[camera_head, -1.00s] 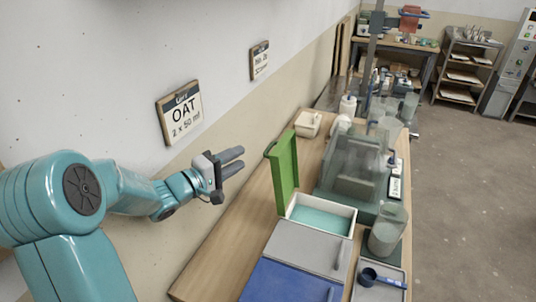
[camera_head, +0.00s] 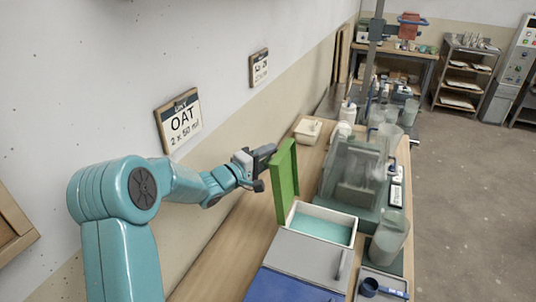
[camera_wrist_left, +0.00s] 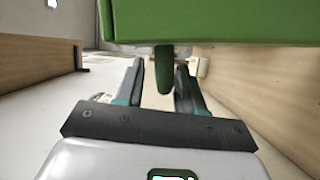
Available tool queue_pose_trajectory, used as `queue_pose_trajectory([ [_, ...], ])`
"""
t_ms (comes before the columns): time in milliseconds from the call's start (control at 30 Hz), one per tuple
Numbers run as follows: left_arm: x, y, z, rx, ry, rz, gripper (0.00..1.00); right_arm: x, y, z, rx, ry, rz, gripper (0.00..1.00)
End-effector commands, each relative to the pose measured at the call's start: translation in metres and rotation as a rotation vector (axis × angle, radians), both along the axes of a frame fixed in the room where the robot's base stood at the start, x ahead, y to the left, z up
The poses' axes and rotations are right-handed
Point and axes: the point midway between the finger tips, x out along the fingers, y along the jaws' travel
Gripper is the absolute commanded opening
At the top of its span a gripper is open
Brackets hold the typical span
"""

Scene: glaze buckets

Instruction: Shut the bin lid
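The bin (camera_head: 322,223) stands on the bench with teal contents showing. Its green lid (camera_head: 286,180) stands upright, open, along the bin's left side. In the left wrist view the lid (camera_wrist_left: 220,22) fills the top, and its green handle (camera_wrist_left: 163,72) points down between my finger pads. My left gripper (camera_head: 264,167) is at the upper left side of the lid. In the left wrist view its fingers (camera_wrist_left: 160,85) are spread, with gaps on both sides of the handle. I cannot tell whether any finger touches the lid. My right gripper is out of view.
Bins with a grey lid (camera_head: 302,254) and a blue lid (camera_head: 282,287) sit nearer. A clear-walled box (camera_head: 352,170) and a clear jug (camera_head: 388,238) stand to the right. A white container (camera_head: 308,130) is farther back. The wall is close on the left.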

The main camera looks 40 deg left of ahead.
Motion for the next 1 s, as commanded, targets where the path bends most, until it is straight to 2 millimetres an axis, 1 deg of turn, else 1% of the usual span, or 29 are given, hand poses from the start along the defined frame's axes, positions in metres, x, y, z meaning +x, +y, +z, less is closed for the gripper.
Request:
queue_pose_trajectory([
  [267,0.003,0.0,-0.001,-0.001,0.0,0.0,0.38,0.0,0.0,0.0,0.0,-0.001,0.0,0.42],
  [300,0.003,0.0,-0.001,0.0,0.0,0.0,0.31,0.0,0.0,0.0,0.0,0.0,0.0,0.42],
  [367,0.002,0.0,-0.001,-0.001,0.0,0.0,0.12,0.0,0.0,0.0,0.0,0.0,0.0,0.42],
  [400,0.002,0.0,-0.001,-0.001,0.0,0.0,0.0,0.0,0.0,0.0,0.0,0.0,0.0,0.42],
  [600,0.003,0.0,0.0,0.001,-0.001,0.001,0.0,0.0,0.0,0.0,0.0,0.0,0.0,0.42],
  [733,0.004,-0.004,0.002,0.017,0.003,0.001,0.0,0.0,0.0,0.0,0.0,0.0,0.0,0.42],
  [867,0.007,-0.013,0.006,0.064,0.017,0.001,0.0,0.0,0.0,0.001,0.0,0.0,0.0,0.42],
  [1000,0.012,-0.03,0.01,0.147,0.041,-0.001,0.0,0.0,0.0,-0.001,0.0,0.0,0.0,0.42],
])
